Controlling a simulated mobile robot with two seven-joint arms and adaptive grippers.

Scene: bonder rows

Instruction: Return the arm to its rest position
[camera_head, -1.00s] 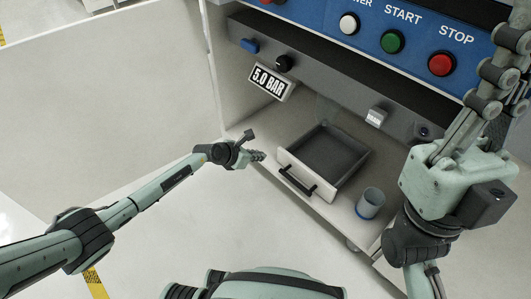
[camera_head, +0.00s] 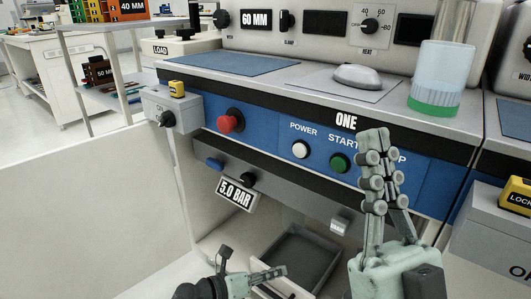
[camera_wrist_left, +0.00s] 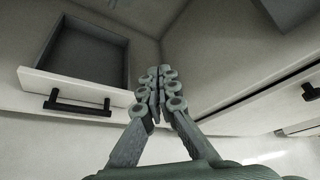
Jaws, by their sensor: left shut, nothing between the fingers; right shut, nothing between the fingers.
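My left gripper (camera_head: 280,271) is low in the head view, shut and empty, beside the open drawer (camera_head: 318,252) under the machine. In the left wrist view the same gripper (camera_wrist_left: 160,76) points up with its fingers together. The drawer (camera_wrist_left: 118,60) and its black handle (camera_wrist_left: 77,107) lie to its left there, apart from the fingers. My right gripper (camera_head: 374,138) stands upright in front of the blue control panel, shut and empty. It covers part of the START and STOP lettering and hides the red STOP button.
The blue panel (camera_head: 270,135) carries a red knob (camera_head: 231,121), a white POWER button (camera_head: 300,150) and a green START button (camera_head: 340,162). A 5.0 BAR sign (camera_head: 236,194) hangs below. A clear cylinder (camera_head: 440,75) stands on the worktop. Pale open space lies left.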

